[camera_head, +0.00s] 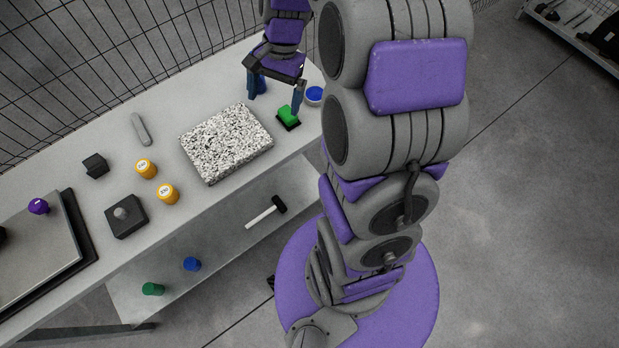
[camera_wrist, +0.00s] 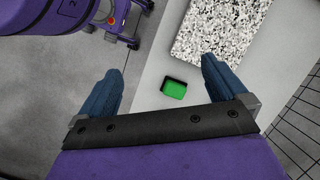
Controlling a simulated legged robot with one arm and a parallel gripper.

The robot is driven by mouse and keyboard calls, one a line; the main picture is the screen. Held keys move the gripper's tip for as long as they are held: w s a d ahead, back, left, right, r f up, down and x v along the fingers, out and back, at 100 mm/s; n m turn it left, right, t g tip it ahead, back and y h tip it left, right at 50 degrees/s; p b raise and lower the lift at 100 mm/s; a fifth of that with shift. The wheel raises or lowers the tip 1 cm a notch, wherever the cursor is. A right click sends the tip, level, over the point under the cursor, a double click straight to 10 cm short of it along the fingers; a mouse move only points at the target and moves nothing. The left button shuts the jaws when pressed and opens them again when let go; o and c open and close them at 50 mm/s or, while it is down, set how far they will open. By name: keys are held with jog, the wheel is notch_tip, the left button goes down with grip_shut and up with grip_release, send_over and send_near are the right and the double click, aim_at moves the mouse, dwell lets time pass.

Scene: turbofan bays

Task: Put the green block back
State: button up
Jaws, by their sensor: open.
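The green block (camera_head: 287,113) lies on the light grey bench near its right end, between a speckled slab and a small blue-topped round dish. A black part shows along its lower edge; I cannot tell whether it is a base or a holder. In the wrist view, the green block (camera_wrist: 174,89) lies between and beyond my fingers, apart from both. My gripper (camera_head: 275,104) is open and empty above the bench, with one blue finger close to the block in the head view. Both fingers of my gripper (camera_wrist: 161,66) are spread wide in the wrist view.
The speckled slab (camera_head: 226,142) lies left of the block, and the blue-topped dish (camera_head: 314,95) right of it. Yellow weights (camera_head: 146,169), dark blocks (camera_head: 127,216) and a grey plate (camera_head: 40,255) stand farther left. A hammer (camera_head: 266,212) lies on the lower shelf. Wire mesh (camera_head: 90,60) runs behind.

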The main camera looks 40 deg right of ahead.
jog(key=s+a+r+n+h, duration=0.1)
jog(key=s+a+n, duration=0.1)
jog(key=s, duration=0.6)
jog(key=s+a+r+n+h, duration=0.1)
jog(key=s+a+r+n, duration=0.1)
jog(key=s+n, duration=0.3)
jog(key=s+a+r+n+h, duration=0.1)
jog(key=s+a+n, duration=0.2)
jog(key=s, duration=0.8)
jog(key=shift+s+a+r+n+g, duration=0.3)
jog(key=shift+a+n, duration=0.1)
jog(key=shift+n, duration=0.2)
